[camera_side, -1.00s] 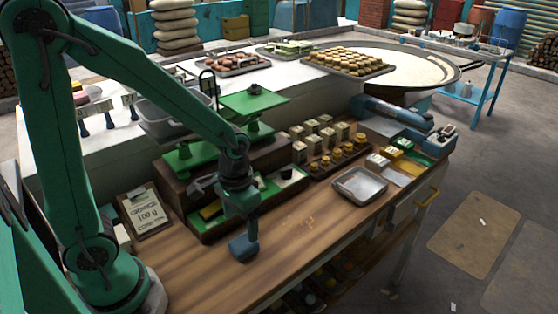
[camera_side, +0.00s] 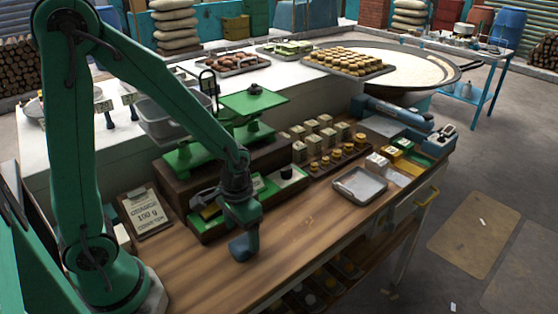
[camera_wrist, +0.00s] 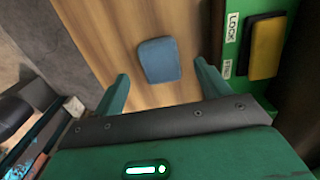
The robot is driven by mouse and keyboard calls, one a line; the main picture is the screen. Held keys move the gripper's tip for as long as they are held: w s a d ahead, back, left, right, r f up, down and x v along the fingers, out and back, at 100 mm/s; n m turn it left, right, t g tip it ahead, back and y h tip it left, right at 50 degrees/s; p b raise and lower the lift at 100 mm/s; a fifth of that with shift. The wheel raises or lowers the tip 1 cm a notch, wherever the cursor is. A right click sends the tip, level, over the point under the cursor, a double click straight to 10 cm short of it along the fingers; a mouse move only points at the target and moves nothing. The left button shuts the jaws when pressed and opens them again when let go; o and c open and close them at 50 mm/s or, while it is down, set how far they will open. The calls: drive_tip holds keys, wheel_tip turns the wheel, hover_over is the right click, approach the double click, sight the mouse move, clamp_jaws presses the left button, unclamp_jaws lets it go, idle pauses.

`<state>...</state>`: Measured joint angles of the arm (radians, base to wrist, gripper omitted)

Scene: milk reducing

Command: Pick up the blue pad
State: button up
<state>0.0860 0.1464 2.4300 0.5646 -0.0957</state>
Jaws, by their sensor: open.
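The blue pad (camera_wrist: 159,60) lies flat on the wooden worktop, a small rounded block. In the side view the blue pad (camera_side: 239,249) is near the table's front edge, partly hidden by my gripper. My gripper (camera_wrist: 161,78) is open and empty. In the wrist view its two green fingers are spread to the left and right of the pad's near end, with the pad between and just ahead of the tips. In the side view my gripper (camera_side: 245,228) points down right at the pad. I cannot tell if the fingers touch it.
A green scale (camera_side: 255,100) stands behind on a wooden box. Worktop between is clear.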

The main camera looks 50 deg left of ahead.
sight(242, 242)
drive_tip(key=shift+f, duration=2.3)
drive_tip(key=c, duration=1)
drive_tip(key=shift+c, duration=0.2)
drive_tip(key=shift+r, duration=0.15)
drive_tip(key=shift+r, duration=1.95)
drive_tip(key=s+d+r, duration=0.6)
drive_tip(key=s+d, duration=0.1)
drive_tip(key=d, duration=0.2)
drive_tip(key=shift+d+r, duration=0.25)
drive_tip(key=shift+r, duration=0.15)
